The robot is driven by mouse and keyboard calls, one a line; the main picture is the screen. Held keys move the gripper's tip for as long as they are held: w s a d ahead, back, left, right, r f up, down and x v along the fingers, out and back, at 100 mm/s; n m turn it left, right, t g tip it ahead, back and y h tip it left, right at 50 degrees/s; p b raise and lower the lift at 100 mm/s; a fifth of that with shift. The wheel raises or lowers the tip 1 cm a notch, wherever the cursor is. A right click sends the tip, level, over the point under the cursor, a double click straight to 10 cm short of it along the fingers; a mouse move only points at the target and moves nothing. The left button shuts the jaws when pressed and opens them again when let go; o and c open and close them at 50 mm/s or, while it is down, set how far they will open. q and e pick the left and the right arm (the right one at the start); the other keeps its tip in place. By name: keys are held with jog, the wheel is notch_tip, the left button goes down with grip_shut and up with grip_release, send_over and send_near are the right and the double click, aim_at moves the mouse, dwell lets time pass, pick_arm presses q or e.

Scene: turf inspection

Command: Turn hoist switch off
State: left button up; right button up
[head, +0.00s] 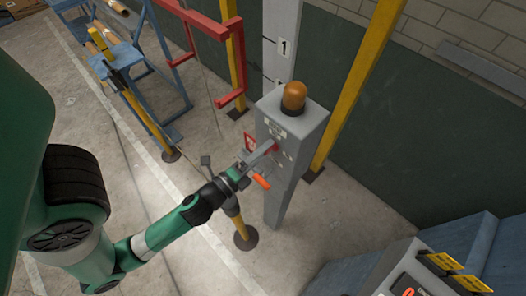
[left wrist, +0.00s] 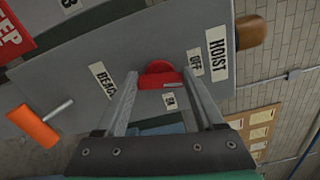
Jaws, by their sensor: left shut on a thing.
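The hoist switch is a red rotary knob (left wrist: 160,76) on the face of a grey control post (head: 283,190). In the left wrist view a HOIST label (left wrist: 216,52) and an OFF label (left wrist: 195,62) lie to its right, and a small label, hard to read, lies just below it. My left gripper (left wrist: 160,84) is shut on the red knob, one finger on each side. In the head view my left gripper (head: 262,153) reaches the post's face from the left. The fingers hide part of the knob, and I cannot tell its exact setting. My right gripper is not in view.
An amber beacon (head: 293,96) tops the post. Yellow poles (head: 355,85) and a red frame (head: 240,75) stand close by. A grey console (head: 375,275) is at lower right.

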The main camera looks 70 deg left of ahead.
pick_arm(q)
jog(key=shift+n, duration=1.2)
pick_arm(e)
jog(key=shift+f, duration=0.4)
pick_arm(q)
jog(key=shift+b, duration=0.3)
jog(key=o, duration=1.4)
